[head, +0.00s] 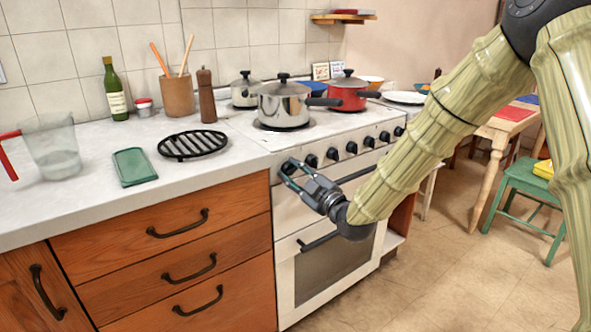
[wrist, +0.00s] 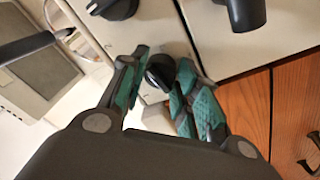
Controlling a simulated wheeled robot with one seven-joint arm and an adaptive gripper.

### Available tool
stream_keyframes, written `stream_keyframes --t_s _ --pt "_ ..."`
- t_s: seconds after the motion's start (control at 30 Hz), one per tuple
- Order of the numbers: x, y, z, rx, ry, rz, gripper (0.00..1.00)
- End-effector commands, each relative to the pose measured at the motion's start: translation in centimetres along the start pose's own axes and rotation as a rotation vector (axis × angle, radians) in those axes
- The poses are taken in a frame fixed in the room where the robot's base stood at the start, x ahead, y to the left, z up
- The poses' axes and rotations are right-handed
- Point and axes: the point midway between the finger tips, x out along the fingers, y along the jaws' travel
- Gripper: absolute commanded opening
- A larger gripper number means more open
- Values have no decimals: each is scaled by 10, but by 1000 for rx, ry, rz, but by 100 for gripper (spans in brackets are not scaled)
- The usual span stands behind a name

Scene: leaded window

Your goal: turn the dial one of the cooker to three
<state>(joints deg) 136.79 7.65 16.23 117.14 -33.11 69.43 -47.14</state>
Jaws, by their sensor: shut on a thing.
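The white cooker (head: 290,225) stands right of the wooden drawers, with a row of black dials along its front. My gripper (head: 287,174) is at the leftmost dial (head: 289,166), coming in from the front right. In the wrist view the two teal-padded fingers of my gripper (wrist: 161,88) lie on either side of this black dial (wrist: 160,70), shut on it. The fingers partly cover the dial, and I cannot read its marks or setting. The neighbouring dial (head: 311,160) is just to the right and free; a dial also shows at the top of the wrist view (wrist: 112,6).
A steel pot (head: 284,103) and a red pot (head: 347,94) stand on the hob. The oven door handle (head: 318,241) sticks out below my gripper. The wooden drawer front (head: 165,227) is close on the left.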

Motion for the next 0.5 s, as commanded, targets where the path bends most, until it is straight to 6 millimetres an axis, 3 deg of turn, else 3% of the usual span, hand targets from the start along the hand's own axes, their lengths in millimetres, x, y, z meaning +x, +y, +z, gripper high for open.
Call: stream_keyframes --t_s 0.5 --pt "0 0 -2 490 -32 45 7"
